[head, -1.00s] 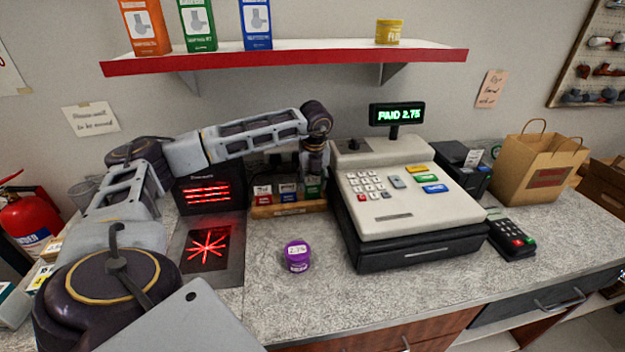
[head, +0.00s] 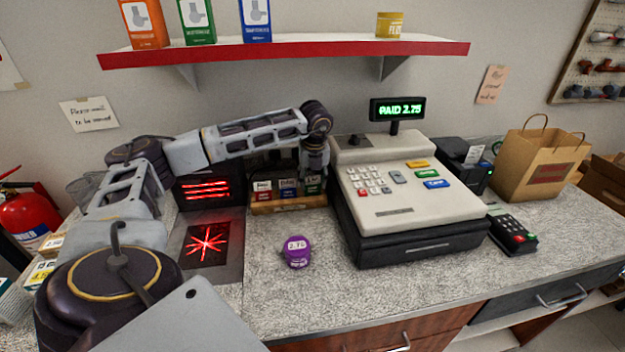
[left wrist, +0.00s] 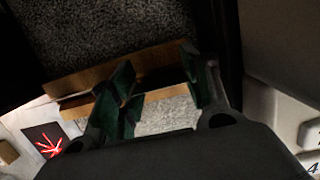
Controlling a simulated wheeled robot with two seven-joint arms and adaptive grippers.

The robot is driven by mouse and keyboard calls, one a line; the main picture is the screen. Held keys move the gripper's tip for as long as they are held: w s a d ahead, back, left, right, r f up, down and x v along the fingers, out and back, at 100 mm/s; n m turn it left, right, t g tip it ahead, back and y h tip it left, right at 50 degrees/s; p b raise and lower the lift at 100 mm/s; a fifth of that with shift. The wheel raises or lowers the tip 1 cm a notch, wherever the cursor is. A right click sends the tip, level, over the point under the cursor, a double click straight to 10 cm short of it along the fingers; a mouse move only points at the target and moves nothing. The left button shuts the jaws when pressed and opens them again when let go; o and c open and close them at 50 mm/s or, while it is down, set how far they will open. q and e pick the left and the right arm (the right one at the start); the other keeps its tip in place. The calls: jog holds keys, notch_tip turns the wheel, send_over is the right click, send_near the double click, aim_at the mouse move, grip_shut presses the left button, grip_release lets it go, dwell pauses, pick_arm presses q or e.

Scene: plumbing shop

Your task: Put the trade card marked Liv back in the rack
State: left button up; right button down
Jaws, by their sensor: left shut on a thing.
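The wooden card rack (head: 290,204) stands on the counter between the black scanner and the till. A red card (head: 263,190) and a blue card (head: 288,188) stand in it. A green card (head: 313,186) is at its right end. The names on their white tops are too small to read surely. My left gripper (head: 314,173) points down at the rack's right end, shut on the green card. In the left wrist view, green shows at the fingers (left wrist: 160,82) over the rack's wooden strips (left wrist: 75,82); how deep the card sits is unclear. My right gripper is out of view.
The till (head: 400,200) stands close on the right of the left gripper. The scanner (head: 207,243) glows red at left. A purple tub (head: 296,252) stands in front of the rack. A red-edged shelf (head: 290,53) hangs above. Counter around the tub is clear.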

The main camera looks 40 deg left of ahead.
pick_arm(q)
jog(key=o, duration=0.7)
jog(key=shift+s+d+r, duration=0.15)
jog(key=shift+d+r, duration=0.05)
jog(key=shift+r, duration=1.05)
jog(key=shift+s+d+r, duration=0.2)
jog(key=shift+r, duration=1)
jog(key=shift+s+d+r, duration=0.15)
jog(key=shift+d+r, duration=0.05)
jog(key=shift+r, duration=1.05)
